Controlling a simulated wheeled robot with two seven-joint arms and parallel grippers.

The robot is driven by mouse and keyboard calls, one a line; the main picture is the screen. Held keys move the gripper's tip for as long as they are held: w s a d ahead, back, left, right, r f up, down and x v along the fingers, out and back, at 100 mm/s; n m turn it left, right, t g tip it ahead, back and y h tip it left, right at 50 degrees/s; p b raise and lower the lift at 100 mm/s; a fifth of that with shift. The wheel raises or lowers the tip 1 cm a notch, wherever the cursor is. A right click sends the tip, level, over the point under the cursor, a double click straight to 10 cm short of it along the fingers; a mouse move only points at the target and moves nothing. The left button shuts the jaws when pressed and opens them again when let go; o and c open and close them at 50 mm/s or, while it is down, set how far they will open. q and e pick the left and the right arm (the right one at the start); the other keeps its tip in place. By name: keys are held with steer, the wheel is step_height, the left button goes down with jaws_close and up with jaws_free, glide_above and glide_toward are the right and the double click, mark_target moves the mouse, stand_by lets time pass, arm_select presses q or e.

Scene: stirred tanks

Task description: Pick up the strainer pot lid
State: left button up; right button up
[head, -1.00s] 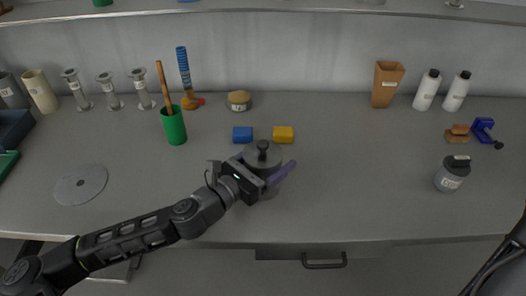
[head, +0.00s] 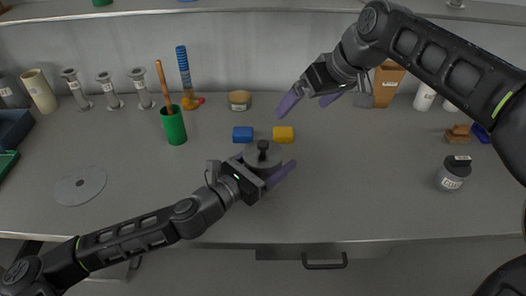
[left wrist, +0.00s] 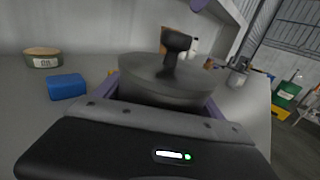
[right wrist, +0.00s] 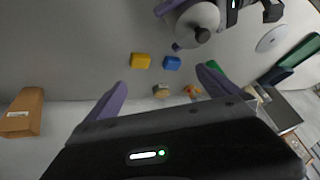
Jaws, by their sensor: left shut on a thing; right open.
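The strainer pot (left wrist: 150,95) is a dark grey round pot standing on the bench, and in the head view my left gripper (head: 266,174) is shut around its body. Its lid (head: 262,153) is a flat grey disc with a black knob (left wrist: 176,40), seated on top of the pot. The lid and knob also show in the right wrist view (right wrist: 200,17). My right gripper (head: 306,101) is open and empty, in the air above and to the right of the pot in the head view. The pot's lower part is hidden by my left gripper.
A blue block (head: 242,134) and a yellow block (head: 283,135) lie just behind the pot. A brown tapered container (head: 388,82) is partly behind my right arm. A grey jar (head: 453,175) stands right. The bench front is clear.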

mark_target(267, 145)
steer(key=s+a+r+n+g+h, duration=0.1)
steer(key=s+a+r+n, duration=0.2)
steer(key=s+a, duration=0.2)
steer(key=s, duration=0.2)
steer(key=shift+s+a, duration=0.3)
steer(key=shift+s, duration=0.1)
steer(key=shift+x, duration=3.4)
steer(key=shift+d+f, duration=0.1)
steer(key=x, duration=0.5)
steer(key=shift+s+f, duration=0.1)
steer(key=shift+s, duration=0.05)
steer(key=shift+c, duration=0.2)
steer(key=shift+d, duration=0.1)
steer(key=c, duration=1.2)
